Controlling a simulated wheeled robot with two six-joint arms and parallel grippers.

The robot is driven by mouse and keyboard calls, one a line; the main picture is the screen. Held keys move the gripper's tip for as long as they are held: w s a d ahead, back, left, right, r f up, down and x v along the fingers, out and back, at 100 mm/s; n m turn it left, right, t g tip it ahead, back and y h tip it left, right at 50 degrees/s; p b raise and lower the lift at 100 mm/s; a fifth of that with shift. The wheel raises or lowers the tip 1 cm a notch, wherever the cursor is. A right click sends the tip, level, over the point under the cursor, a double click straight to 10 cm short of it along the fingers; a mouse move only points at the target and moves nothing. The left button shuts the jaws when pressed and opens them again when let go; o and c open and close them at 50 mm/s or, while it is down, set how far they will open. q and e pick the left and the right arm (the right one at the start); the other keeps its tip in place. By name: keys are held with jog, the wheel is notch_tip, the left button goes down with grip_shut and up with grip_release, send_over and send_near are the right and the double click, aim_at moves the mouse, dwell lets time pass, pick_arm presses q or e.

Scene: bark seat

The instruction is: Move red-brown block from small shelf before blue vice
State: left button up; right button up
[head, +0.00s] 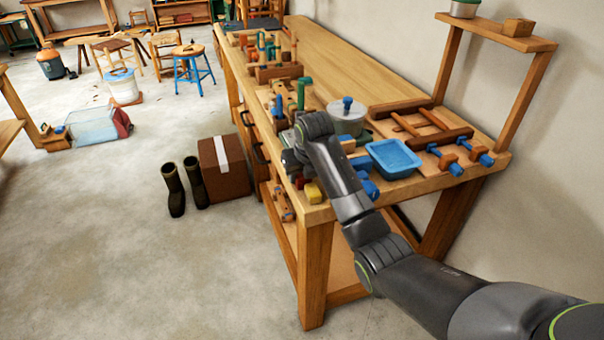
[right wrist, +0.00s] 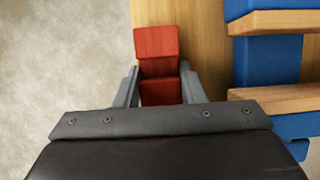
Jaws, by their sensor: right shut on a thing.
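The red-brown block (right wrist: 158,43) is between the two fingers of my right gripper (right wrist: 158,88) in the right wrist view, and the gripper is shut on it. The block is over the bench's front edge. I cannot tell whether it touches the wood. The blue vice (right wrist: 272,62), with wooden jaw pieces, is to the right of the block and apart from it. The vice shows partly in the head view (head: 368,187), behind my forearm. The small shelf (head: 500,36) stands at the bench's right end. My left gripper is not in view.
The workbench (head: 330,50) holds a blue tray (head: 394,158), a lidded pot (head: 346,116), clamps and several tools. A can (head: 464,9) and a wooden block (head: 518,27) stand on the shelf. Boots (head: 174,190) and a carton (head: 224,168) are on the floor left of the bench.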

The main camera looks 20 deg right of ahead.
jog(key=shift+f+b, duration=0.3)
dwell(0.5)
jog(key=o, duration=1.4)
notch_tip(320, 180, up, 7)
jog(key=p, duration=0.7)
